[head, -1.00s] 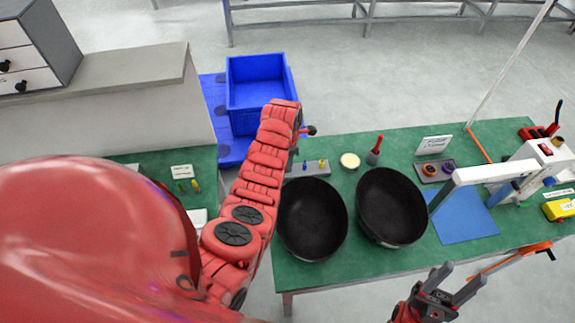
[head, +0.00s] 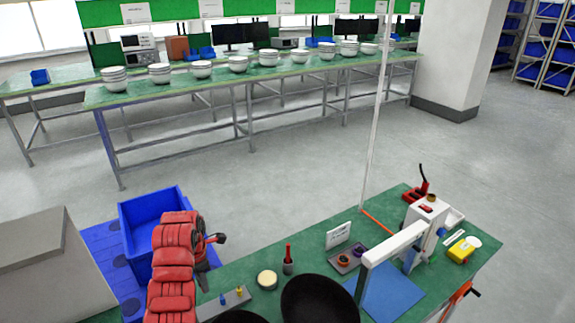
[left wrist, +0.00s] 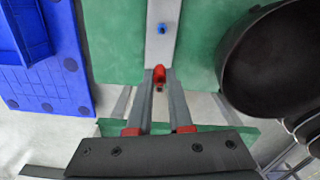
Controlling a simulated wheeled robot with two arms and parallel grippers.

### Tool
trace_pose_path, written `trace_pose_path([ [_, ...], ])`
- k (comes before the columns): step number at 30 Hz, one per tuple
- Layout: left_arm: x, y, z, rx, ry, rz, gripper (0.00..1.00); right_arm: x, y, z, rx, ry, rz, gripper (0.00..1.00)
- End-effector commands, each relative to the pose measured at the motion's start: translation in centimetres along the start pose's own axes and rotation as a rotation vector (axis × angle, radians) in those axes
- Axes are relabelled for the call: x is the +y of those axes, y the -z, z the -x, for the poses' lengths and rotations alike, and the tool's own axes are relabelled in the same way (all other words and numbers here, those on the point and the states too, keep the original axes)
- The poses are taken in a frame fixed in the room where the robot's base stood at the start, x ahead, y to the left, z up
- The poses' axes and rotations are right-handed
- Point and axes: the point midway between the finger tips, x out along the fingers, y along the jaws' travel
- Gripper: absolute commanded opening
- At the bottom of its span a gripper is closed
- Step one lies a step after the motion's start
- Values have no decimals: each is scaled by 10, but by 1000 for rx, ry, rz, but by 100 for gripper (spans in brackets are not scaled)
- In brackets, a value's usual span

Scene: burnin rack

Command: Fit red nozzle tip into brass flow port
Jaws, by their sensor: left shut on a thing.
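My left gripper (head: 214,240) is beyond the far edge of the green table, right of the blue bin. In the left wrist view its two fingers (left wrist: 159,82) are shut on a small red piece, the red nozzle tip (left wrist: 158,73). The tip pokes out past the fingertips. A grey strip (head: 210,309) with a blue and a yellow tip lies near it on the table; the strip also shows in the left wrist view (left wrist: 163,50). I cannot make out the brass flow port for certain. My right gripper is out of view.
Black bowls (head: 318,301) stand at the front. A cream disc (head: 267,281), a red-handled tool (head: 288,259) and a dark tray with rings (head: 348,262) lie behind. A white frame (head: 393,246) spans a blue mat (head: 388,294). A blue bin (head: 150,240) is at the left.

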Motion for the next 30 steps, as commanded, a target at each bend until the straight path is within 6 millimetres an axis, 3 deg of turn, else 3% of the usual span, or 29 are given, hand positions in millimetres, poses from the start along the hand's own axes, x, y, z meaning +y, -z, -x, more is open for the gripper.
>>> trace_pose_path([
  [6,-11,-56,15,-6,-3,-411,0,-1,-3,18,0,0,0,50],
  [10,-15,-78,31,-4,-5,-646,0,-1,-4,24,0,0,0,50],
  [22,-22,-98,51,-2,-6,-918,0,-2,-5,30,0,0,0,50],
  [26,-31,-118,72,1,-9,-1219,0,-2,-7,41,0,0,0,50],
  [30,-40,-124,91,8,1,-1542,0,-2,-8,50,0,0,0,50],
])
